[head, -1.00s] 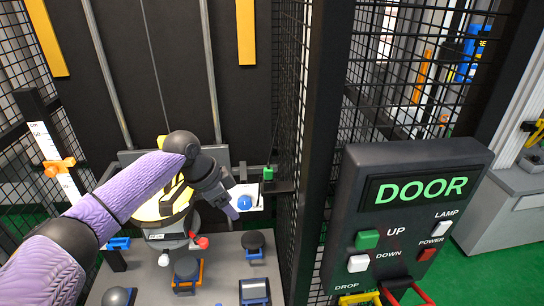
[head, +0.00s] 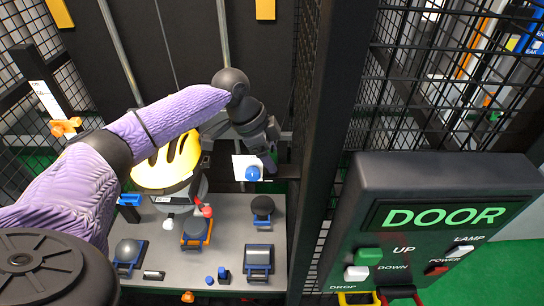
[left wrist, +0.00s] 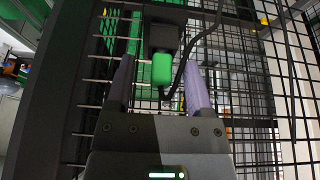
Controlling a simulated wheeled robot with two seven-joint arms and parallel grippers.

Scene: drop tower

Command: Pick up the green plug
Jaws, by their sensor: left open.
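The green plug (left wrist: 163,68) shows in the left wrist view, below a black block (left wrist: 164,37) it appears to be attached to. A black cable runs close by on the right. My left gripper (left wrist: 159,66) is open, with its purple fingers on either side of the plug in that picture. I cannot tell whether they touch it or how deep it sits between them. In the head view my left gripper (head: 267,160) is beside the dark post, and the plug is hidden there behind it. My right gripper is not in view.
A white card with a blue knob (head: 252,173) is just left of the gripper. Mesh walls and a dark post (head: 327,120) close off the right, beside the DOOR control panel (head: 440,190). Several small items lie on the grey deck (head: 227,232).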

